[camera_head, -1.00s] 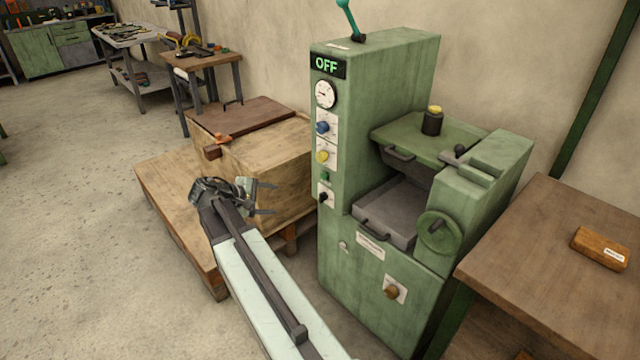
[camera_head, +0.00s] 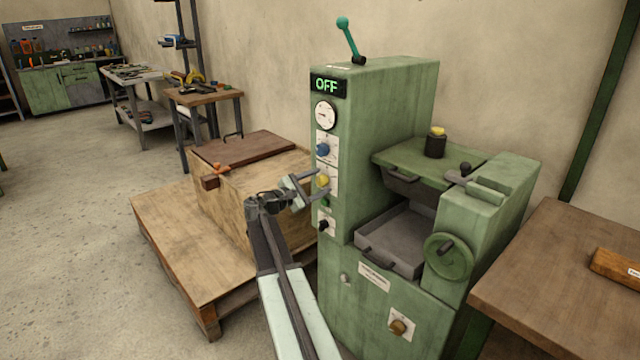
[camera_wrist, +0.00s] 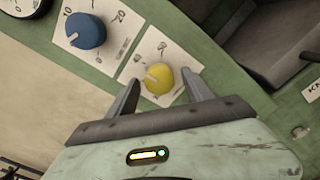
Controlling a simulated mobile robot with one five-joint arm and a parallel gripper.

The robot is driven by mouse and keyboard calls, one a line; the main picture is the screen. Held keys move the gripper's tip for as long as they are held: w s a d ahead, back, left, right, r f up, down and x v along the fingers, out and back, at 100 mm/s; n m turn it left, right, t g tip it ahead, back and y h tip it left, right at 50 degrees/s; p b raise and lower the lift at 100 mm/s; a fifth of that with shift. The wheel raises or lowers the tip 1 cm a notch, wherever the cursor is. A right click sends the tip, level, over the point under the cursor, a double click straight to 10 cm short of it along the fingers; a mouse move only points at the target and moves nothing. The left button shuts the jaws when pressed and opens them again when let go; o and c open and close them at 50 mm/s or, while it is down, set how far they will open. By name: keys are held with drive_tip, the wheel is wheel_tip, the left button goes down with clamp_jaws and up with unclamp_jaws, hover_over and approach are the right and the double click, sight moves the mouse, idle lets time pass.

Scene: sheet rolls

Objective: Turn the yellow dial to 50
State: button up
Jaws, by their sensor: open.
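The yellow dial (camera_head: 322,181) sits on a white scale plate on the front of the green machine (camera_head: 390,110), below a blue dial (camera_head: 322,149). Part of the plate is hidden by the fingers in the head view.
The machine's display (camera_head: 327,85) reads OFF, with a round gauge (camera_head: 326,115) below it. A black knob (camera_head: 325,226) lies under the yellow dial. A wooden crate (camera_head: 240,200) on a pallet (camera_head: 165,240) stands close left of my arm. A table (camera_head: 560,270) is at the right.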

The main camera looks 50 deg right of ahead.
drive_tip(key=shift+d, duration=0.2)
clamp_jaws()
drive_tip(key=shift+d, duration=0.1)
